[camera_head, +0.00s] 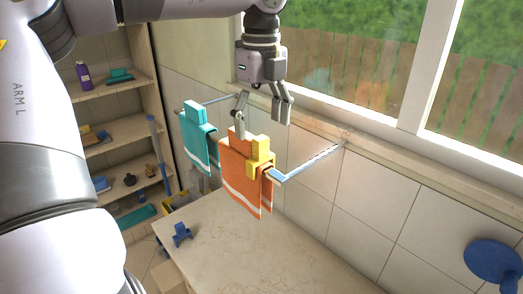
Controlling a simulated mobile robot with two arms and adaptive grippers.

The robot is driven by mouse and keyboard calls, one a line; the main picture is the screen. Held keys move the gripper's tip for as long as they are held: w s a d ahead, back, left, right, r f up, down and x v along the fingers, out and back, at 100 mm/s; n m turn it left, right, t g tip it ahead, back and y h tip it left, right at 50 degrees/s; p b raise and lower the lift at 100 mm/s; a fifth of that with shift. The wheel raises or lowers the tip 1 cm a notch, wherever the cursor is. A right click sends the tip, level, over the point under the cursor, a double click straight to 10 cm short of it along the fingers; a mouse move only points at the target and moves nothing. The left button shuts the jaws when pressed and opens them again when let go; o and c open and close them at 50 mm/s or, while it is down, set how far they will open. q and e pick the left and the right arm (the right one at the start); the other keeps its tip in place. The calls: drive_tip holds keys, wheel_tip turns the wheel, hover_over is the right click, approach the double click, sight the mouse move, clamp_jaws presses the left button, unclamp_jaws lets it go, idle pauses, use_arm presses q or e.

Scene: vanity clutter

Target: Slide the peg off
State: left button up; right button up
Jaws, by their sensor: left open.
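A yellow peg (259,156) sits over the rail at the right part of an orange towel (238,184). An orange peg (235,138) shows at the towel's top left, partly hidden by a finger of mine. A teal peg (194,114) sits on a teal towel (198,147) farther left. Both towels hang on a wall-mounted towel rail (279,176). A blue peg (181,233) stands loose on the counter. My left gripper (262,122) is open, pointing down above the orange towel, with nothing between its fingers. Whether the left finger touches the orange peg, I cannot tell.
The stone counter (245,255) below the towels is mostly clear. A shelf unit (107,89) with a purple bottle (83,75) and small items stands at the left. A blue round object (493,261) is at the lower right. The window sill (350,131) runs behind the gripper.

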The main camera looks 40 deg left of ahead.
sight(260, 138)
use_arm(q)
wheel_tip(260, 138, down, 3)
drive_tip(key=shift+s+a+f+p, duration=0.1)
drive_tip(key=shift+s+f+p, duration=0.1)
drive_tip(key=shift+p, duration=0.1)
drive_tip(key=f, duration=0.4)
drive_tip(key=shift+w+p, duration=0.2)
drive_tip(key=shift+p, duration=0.2)
drive_tip(key=shift+s+f, duration=0.1)
drive_tip(key=shift+f, duration=0.15)
use_arm(e)
drive_tip(key=shift+s+r, duration=0.8)
drive_tip(key=shift+r, duration=0.05)
use_arm(q)
drive_tip(key=shift+c, duration=0.4)
use_arm(e)
drive_tip(key=shift+w, duration=0.2)
use_arm(q)
drive_tip(key=shift+c, duration=0.8)
drive_tip(key=shift+r, duration=0.1)
drive_tip(key=c, duration=1)
use_arm(e)
drive_tip(key=shift+w, duration=0.1)
